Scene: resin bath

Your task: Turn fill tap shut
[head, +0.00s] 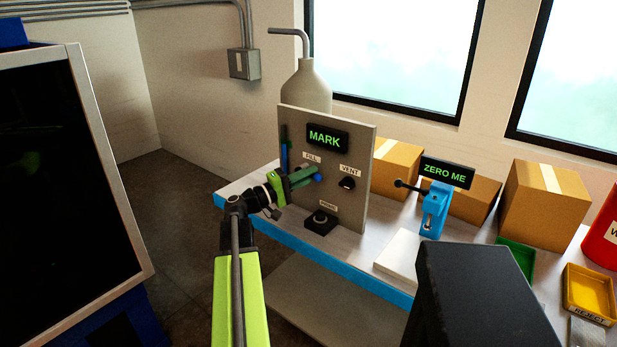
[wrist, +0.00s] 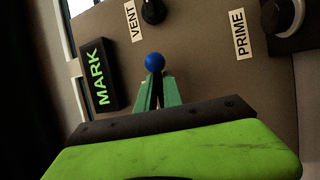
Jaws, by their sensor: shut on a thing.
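The panel (head: 350,140) stands upright on the bench with a FILL label (head: 312,158) on it. The fill tap shows as a blue ball end (head: 318,178) just below that label; the wrist view shows the same blue ball (wrist: 155,62). My gripper (head: 305,176) reaches in from the left, in front of the panel. In the wrist view its green fingers (wrist: 157,88) are closed together right at the ball, shut on the tap. The rest of the tap is hidden behind the fingers, so I cannot tell its angle.
The black VENT knob (head: 347,183) is right of the tap, and the PRIME knob (head: 320,221) is below. A lit MARK display (head: 327,139) is above. A blue upright strip (head: 284,157) is at the panel's left. A blue stand (head: 434,212) and cardboard boxes stand farther right.

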